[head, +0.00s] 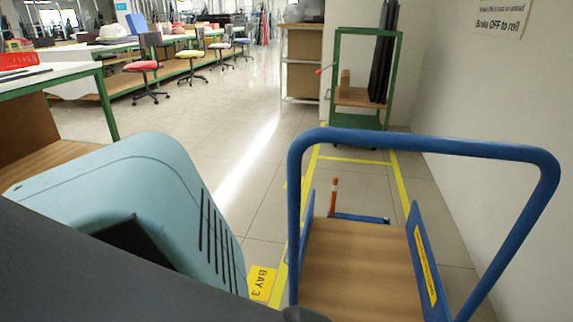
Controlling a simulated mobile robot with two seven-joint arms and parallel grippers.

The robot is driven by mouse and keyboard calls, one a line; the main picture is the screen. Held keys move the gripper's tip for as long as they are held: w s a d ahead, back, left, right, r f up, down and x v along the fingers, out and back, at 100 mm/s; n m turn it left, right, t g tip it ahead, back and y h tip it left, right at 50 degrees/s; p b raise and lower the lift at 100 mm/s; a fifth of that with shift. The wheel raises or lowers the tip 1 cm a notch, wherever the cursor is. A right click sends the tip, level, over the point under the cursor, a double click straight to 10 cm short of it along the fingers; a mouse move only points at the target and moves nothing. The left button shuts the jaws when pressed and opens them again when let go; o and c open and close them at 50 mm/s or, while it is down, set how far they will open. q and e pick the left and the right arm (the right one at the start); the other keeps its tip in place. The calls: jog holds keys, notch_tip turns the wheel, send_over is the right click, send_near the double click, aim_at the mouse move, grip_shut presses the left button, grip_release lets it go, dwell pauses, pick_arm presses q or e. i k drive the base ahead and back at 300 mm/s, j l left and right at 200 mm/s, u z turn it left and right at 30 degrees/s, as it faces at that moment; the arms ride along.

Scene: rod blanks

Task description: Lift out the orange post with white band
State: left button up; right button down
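The orange post (333,200) stands upright at the far end of a blue cart, left of the middle. A small pale band shows near its top. Its foot is beside a low blue rail (361,218) at the cart's far edge; I cannot tell exactly how it is seated. The cart has a wooden deck (352,265), blue side rails and a tall blue push handle (430,144) on the near side. Neither of my grippers can be made out in the head view, and nothing is seen touching the post.
The deck is bare. Yellow floor lines and a BAY 3 label (261,283) mark the cart's bay. A green-framed trolley (361,122) with dark panels stands beyond. A white wall (500,110) closes the right side. Open floor (215,150) lies to the left, with benches and chairs.

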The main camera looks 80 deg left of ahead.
aim_at(335, 181)
jog(key=u, duration=1.55)
